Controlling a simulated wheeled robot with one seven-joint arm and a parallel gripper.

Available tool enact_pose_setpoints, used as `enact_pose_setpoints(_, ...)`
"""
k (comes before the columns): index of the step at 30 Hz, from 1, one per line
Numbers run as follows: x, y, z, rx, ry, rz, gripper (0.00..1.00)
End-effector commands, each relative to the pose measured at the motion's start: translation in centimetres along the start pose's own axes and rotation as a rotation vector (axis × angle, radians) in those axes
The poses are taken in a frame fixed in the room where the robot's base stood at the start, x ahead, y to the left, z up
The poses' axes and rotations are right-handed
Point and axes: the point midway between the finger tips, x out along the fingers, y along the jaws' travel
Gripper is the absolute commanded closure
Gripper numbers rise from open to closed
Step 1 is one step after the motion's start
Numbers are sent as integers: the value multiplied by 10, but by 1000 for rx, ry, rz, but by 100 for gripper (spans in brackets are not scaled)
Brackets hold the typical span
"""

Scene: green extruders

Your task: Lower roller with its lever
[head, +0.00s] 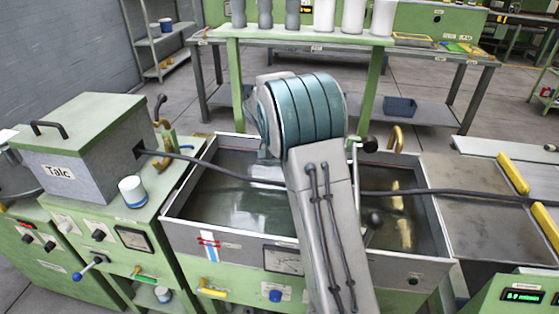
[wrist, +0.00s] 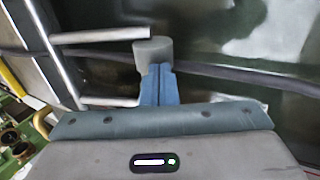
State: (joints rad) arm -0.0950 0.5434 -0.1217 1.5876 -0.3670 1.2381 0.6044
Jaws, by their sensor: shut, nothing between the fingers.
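In the wrist view my blue gripper (wrist: 158,72) is shut and empty, above the dark water of the trough. A short grey cylinder (wrist: 153,50), which looks like the roller, shows just beyond the fingertips; I cannot tell whether they touch. A black strand (wrist: 220,74) passes by it. In the head view my arm hides the gripper's fingertips and most of the roller area. A black knob (head: 370,145) shows beside a metal rod right of my arm, and another black knob (head: 374,217) sits lower. I cannot tell which is the roller's lever.
The water trough (head: 229,235) lies under my arm, and the black strand (head: 450,191) crosses it. A talc box (head: 84,145) and white cup (head: 132,190) stand at left. A green shelf (head: 300,36) with several cylinders rises behind. Metal rods (wrist: 105,36) are left of my gripper.

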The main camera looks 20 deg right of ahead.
Motion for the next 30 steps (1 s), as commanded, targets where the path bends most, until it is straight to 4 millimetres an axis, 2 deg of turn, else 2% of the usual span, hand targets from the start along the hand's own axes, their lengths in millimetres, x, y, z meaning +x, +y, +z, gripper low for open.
enact_pose_setpoints(1, 12, -2, -1, 4, -6, 43, 100)
enact_pose_setpoints(3, 23, -1, -3, 12, -9, 102, 100)
enact_pose_setpoints(12, 58, -11, -3, 11, -11, 316, 100)
enact_pose_setpoints(21, 74, -14, -2, 8, -7, 428, 100)
enact_pose_setpoints(30, 80, -11, -2, 13, -15, 453, 100)
